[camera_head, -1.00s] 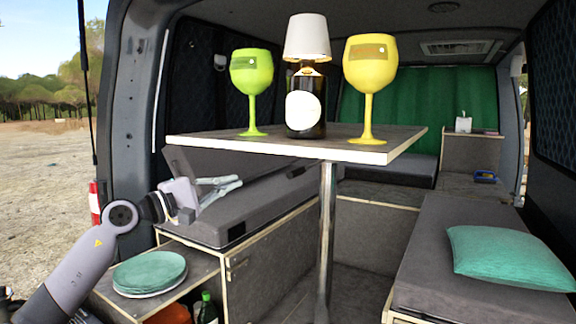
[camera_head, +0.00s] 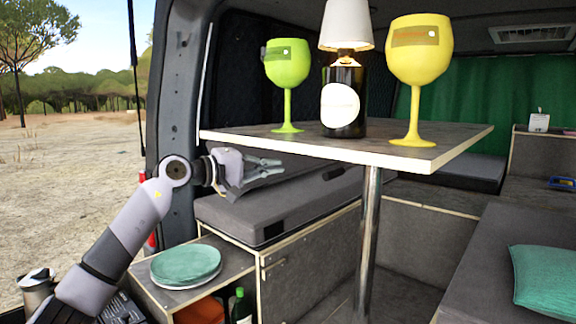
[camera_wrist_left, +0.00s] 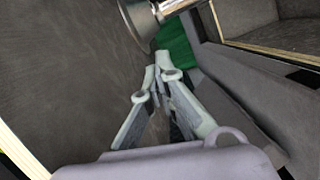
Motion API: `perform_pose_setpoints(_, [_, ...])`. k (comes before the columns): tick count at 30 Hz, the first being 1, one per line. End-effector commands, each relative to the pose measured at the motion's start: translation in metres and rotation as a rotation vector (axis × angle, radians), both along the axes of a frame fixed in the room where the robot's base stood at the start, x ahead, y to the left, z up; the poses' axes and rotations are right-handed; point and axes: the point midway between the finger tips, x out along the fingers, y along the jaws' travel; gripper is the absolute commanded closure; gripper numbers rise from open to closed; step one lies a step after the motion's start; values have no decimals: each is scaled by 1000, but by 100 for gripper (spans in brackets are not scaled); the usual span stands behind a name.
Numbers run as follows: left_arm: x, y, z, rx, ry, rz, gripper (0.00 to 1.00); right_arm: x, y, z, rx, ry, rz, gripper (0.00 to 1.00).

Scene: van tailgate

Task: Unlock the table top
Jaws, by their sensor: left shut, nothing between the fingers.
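The table top (camera_head: 330,149) is a grey board with a pale edge on a metal post (camera_head: 368,240). A green goblet (camera_head: 287,66), a bottle lamp with a white shade (camera_head: 346,22) and a yellow goblet (camera_head: 419,50) stand on it. My left gripper (camera_head: 281,166) is shut and empty, just below the table top's left part. In the left wrist view its fingertips (camera_wrist_left: 162,72) meet below a round metal fitting (camera_wrist_left: 140,18) at the top of the picture. No lock or lever can be made out. My right gripper is not in view.
Grey bench cushions (camera_head: 250,215) lie behind and below the gripper. A low cabinet with green plates (camera_head: 186,263) is below my arm. A bench with a teal pillow (camera_head: 545,278) is at the right.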

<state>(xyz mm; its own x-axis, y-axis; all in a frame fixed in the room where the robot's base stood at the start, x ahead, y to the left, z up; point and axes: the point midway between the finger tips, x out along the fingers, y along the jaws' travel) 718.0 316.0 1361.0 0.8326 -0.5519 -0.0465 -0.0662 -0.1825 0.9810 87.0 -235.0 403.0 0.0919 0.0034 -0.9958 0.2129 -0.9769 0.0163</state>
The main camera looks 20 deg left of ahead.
Motion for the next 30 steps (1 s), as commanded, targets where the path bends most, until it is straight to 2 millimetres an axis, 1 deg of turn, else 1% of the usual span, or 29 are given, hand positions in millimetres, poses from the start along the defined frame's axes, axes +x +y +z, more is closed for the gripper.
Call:
perform_pose_setpoints(1, [7, -7, 4, -3, 1, -3, 100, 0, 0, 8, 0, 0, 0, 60])
perform_pose_setpoints(3, [19, -14, 4, -1, 2, -4, 100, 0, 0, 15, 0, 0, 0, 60])
perform_pose_setpoints(9, [51, -36, 2, -2, 3, -3, 100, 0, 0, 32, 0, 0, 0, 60])
perform_pose_setpoints(14, [73, -51, 0, -2, 2, -2, 100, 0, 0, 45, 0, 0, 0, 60])
perform_pose_setpoints(22, [62, -77, -8, 4, 0, -2, 100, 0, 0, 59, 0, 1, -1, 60])
perform_pose_setpoints(26, [59, -84, -11, 2, 1, -2, 100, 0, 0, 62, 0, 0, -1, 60])
perform_pose_setpoints(30, [58, -85, -12, 1, 0, 0, 100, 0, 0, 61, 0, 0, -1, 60])
